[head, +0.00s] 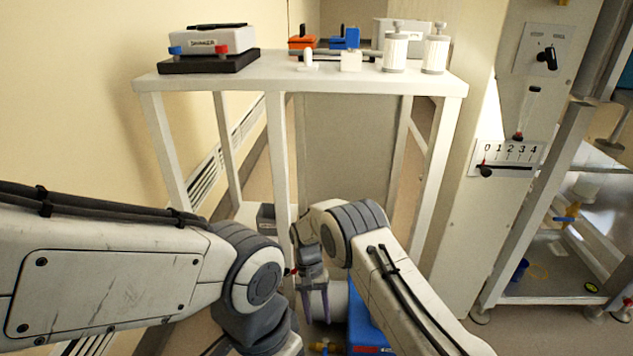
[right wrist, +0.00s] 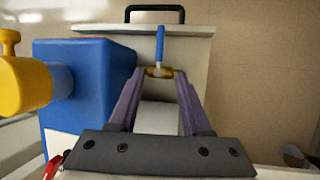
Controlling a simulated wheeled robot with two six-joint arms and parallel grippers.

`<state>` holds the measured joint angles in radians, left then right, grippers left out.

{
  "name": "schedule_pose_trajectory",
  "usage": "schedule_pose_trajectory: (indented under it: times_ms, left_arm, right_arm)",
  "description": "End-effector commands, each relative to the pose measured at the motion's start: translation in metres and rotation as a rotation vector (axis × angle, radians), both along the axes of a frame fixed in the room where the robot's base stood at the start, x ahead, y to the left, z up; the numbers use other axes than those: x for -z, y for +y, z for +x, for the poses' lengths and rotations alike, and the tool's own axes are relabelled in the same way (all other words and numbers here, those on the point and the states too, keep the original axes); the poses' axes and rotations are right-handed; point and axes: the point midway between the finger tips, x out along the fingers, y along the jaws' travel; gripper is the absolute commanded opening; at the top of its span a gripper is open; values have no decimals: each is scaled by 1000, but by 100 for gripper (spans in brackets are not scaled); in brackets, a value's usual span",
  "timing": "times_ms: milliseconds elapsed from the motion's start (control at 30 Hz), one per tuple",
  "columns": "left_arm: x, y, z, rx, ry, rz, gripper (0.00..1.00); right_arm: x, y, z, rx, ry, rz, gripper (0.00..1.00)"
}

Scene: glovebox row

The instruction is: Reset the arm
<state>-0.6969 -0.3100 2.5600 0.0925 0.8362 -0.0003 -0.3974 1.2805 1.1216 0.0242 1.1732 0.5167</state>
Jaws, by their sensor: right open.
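My right gripper (head: 317,318) points down near the bottom middle of the head view, its two purple fingers apart. In the right wrist view the right gripper (right wrist: 160,74) is open with nothing held between its fingers. A pale cylinder (right wrist: 158,118) shows between and beyond the fingers there; I cannot tell whether they touch it. A brass valve with a blue handle (right wrist: 160,45) shows just past the fingertips. My left arm comes in from the left of the head view and bends down at the bottom; its gripper is out of view.
A blue box (right wrist: 85,80) with a yellow knob (right wrist: 25,85) stands left of the right fingers. A white table (head: 270,80) ahead carries a shaker (head: 218,43) and two white canisters (head: 396,50). A panel with a numbered scale (head: 510,155) is at right.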

Motion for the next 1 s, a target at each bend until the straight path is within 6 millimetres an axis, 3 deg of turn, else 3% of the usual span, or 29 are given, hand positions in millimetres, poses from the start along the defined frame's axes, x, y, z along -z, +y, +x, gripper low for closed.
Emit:
schedule_pose_trajectory:
  times_ms: [133, 267, 400, 600, 800, 1000]
  left_arm:
    - [-1, 0, 0, 0, 0, 0, 50]
    - [-3, 0, 0, 0, 0, 0, 50]
    - [-5, 0, 0, 0, 0, 0, 50]
    - [-7, 0, 0, 0, 0, 0, 50]
    - [-10, 0, 0, 0, 0, 0, 50]
    - [-12, 0, 0, 0, 0, 0, 50]
  right_arm:
    - [-30, 9, -1, -37, -25, 24, 48]
    - [-87, 21, -13, -116, -67, 70, 48]
    - [-153, 30, -43, -223, -116, 129, 48]
    - [-229, 27, -103, -376, -191, 209, 48]
    - [-277, 7, -173, -527, -265, 284, 48]
    - [-293, -16, -228, -641, -318, 337, 48]
